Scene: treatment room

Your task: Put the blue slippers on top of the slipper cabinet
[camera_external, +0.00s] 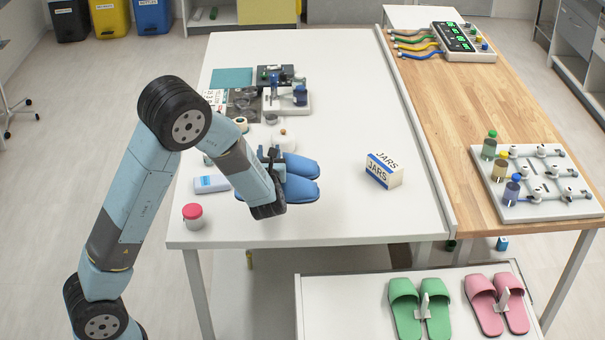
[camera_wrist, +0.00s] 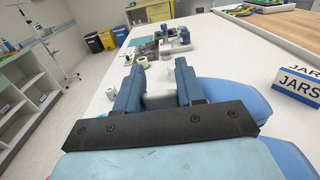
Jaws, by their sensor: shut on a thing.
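The blue slippers (camera_external: 300,190) are at my gripper (camera_external: 272,158), over the left part of the white table. My gripper is shut on them; the arm hides part of the pair. In the wrist view the blue slippers (camera_wrist: 238,97) show on the right behind my gripper (camera_wrist: 158,88), and the grip itself is partly hidden. I cannot tell whether the slippers touch the table. The slipper cabinet (camera_external: 340,305) has a white top at the bottom of the external view, with green slippers (camera_external: 420,308) and pink slippers (camera_external: 497,303) on its right part.
A JARS box (camera_external: 384,171) stands right of the slippers. Small instruments (camera_external: 287,97) stand behind. The cabinet top's left part is clear. A wooden bench (camera_external: 455,125) adjoins the table.

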